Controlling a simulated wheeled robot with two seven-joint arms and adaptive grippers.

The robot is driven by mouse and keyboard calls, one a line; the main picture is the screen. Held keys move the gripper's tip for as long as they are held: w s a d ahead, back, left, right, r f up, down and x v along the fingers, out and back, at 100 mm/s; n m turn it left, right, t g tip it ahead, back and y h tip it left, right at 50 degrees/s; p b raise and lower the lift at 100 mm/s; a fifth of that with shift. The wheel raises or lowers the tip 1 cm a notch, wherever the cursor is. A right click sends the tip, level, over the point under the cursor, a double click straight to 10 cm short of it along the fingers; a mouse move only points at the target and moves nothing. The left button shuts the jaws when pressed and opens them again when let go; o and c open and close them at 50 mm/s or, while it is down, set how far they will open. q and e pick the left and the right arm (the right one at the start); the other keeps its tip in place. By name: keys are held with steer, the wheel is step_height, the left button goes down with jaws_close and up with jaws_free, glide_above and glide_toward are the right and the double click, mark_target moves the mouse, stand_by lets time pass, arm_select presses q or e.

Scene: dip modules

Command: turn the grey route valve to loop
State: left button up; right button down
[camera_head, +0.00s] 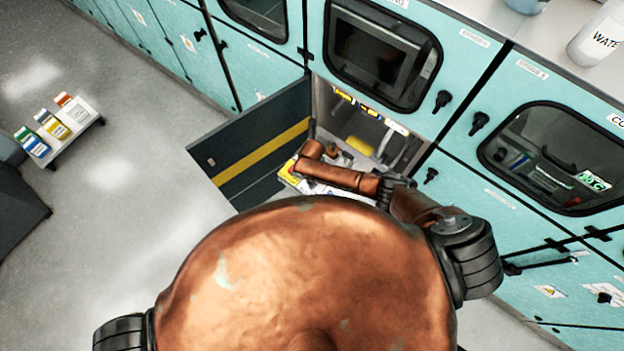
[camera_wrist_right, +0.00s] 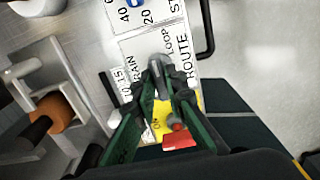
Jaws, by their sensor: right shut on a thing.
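The grey route valve (camera_wrist_right: 157,68) shows in the right wrist view on a white panel (camera_wrist_right: 147,47) lettered ROUTE, DRAIN and LOOP. DRAIN reads to the left of the handle and LOOP above it, slightly right. My right gripper (camera_wrist_right: 163,85) has its green fingers closed on either side of the grey handle. The fingers hide part of the handle, so I cannot tell its exact setting. In the head view my right arm reaches into an open cabinet bay, and the valve cannot be made out there. My left gripper is not in view.
A red part (camera_wrist_right: 180,141) and yellow panel area lie close below the fingers. A black bar handle (camera_wrist_right: 207,45) is to the right, an orange-brown spool (camera_wrist_right: 57,112) to the left. The dark open door (camera_head: 240,165) flanks the bay. A small cart (camera_head: 60,130) stands on open floor.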

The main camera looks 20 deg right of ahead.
steer(key=shift+a, duration=0.1)
steer(key=c, duration=2)
jaws_free()
steer(key=shift+o, duration=0.2)
steer(key=shift+r, duration=0.1)
step_height(320, 180, up, 12)
